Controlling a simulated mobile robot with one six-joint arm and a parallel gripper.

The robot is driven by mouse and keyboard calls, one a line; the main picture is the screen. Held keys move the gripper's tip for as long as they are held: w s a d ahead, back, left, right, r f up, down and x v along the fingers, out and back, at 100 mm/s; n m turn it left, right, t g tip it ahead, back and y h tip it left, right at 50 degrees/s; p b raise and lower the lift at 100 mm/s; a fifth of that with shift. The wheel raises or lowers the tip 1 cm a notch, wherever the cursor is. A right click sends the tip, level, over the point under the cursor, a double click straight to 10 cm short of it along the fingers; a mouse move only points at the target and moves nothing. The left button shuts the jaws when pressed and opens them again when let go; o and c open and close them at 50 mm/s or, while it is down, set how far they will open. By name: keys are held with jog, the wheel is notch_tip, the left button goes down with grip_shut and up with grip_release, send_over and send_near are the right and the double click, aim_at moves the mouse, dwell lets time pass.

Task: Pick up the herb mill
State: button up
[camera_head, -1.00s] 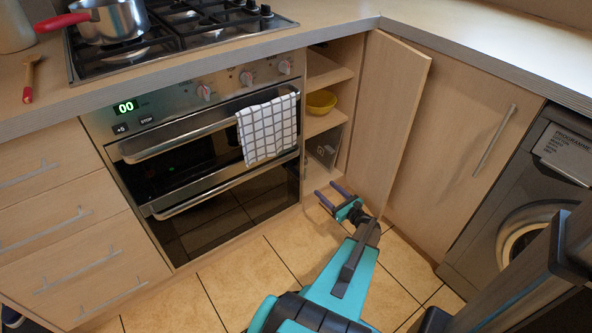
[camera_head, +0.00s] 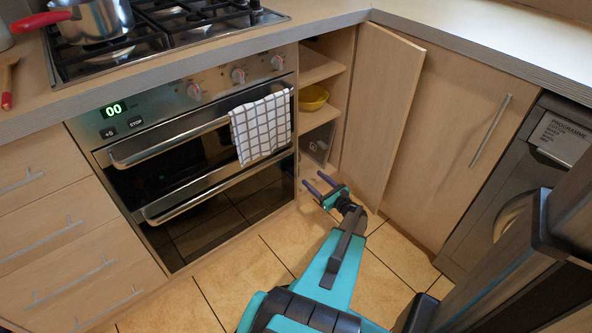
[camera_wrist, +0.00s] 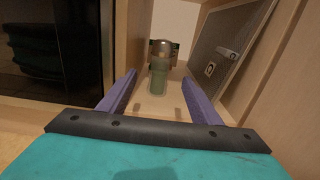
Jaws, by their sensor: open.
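The herb mill (camera_wrist: 159,68) shows in the wrist view as an upright greenish, see-through body with a metallic top. It stands on the cupboard floor ahead of my gripper, centred between the fingers and beyond their tips. My gripper (camera_wrist: 160,88) has two purple fingers spread wide with nothing between them. In the head view my gripper (camera_head: 321,184) is low in front of the open corner cupboard, at its lowest compartment. I cannot make out the mill in the head view.
A dark panel-like object (camera_wrist: 225,55) leans at the right inside the compartment, close to the right finger's side. A yellow bowl (camera_head: 313,97) sits on the shelf above. The open cupboard door (camera_head: 377,115) stands to the right, the oven (camera_head: 200,150) to the left.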

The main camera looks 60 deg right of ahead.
jog(key=b+x, duration=0.1)
jog(key=x, duration=0.5)
jog(key=shift+w, duration=0.2)
jog(key=shift+w+d, duration=0.1)
jog(key=shift+r+b+x, duration=0.2)
jog(key=shift+b+x, duration=1.05)
jog(key=shift+x, duration=1.35)
jog(key=shift+d, duration=0.15)
jog(key=c, duration=1.2)
jog(key=shift+r, duration=0.15)
